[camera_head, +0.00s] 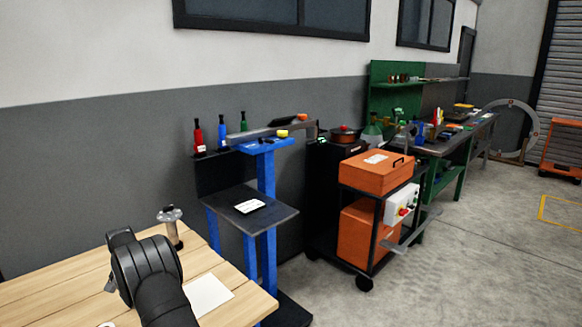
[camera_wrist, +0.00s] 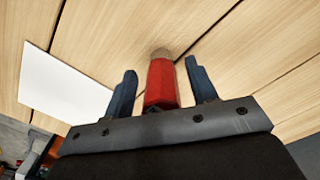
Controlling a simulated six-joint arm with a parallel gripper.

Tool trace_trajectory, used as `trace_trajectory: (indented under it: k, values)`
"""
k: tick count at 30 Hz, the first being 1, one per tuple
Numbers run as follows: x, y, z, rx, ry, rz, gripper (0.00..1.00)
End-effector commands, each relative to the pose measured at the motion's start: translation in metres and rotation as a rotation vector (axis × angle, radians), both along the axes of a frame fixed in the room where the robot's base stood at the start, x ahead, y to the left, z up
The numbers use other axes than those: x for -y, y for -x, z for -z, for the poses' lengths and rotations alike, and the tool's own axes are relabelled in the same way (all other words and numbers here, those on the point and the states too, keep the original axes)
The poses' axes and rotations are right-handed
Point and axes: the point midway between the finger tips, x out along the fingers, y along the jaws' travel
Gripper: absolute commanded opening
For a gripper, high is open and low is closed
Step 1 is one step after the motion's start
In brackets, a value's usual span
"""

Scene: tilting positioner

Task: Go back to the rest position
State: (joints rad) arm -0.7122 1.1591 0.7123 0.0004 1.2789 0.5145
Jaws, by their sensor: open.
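My gripper (camera_wrist: 161,70) is open in the wrist view, its two blue-grey fingers apart above the wooden table (camera_wrist: 225,60). A red piece with a brownish-grey round end (camera_wrist: 161,85) shows between the fingers, with a gap on either side. I cannot tell whether it stands on the table or how far below the fingers it is. In the head view my dark arm reaches over the wooden table (camera_head: 60,295) at the lower left, and the gripper and red piece are hidden there.
A white sheet (camera_head: 208,296) lies right of my arm. A metal-and-clear item (camera_head: 170,226) stands near the table's back edge. Beyond are a blue stand with a dark shelf (camera_head: 262,217), an orange cart (camera_head: 375,175) and a green workbench (camera_head: 445,180). Open floor (camera_head: 490,260) lies to the right.

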Motion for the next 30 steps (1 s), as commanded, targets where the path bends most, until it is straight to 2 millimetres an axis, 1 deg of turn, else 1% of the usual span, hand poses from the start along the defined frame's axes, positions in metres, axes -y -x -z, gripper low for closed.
trace_trajectory:
  k: [1, 3, 9, 30]
  values:
    - [-0.002, -0.002, -0.016, 0.01, -0.009, 0.0, 0.52]
    - [-0.002, -0.002, -0.024, 0.009, -0.007, 0.0, 0.52]
    - [-0.001, -0.002, -0.035, 0.007, -0.005, 0.0, 0.52]
    - [-0.001, -0.002, -0.036, 0.007, -0.005, 0.0, 0.52]
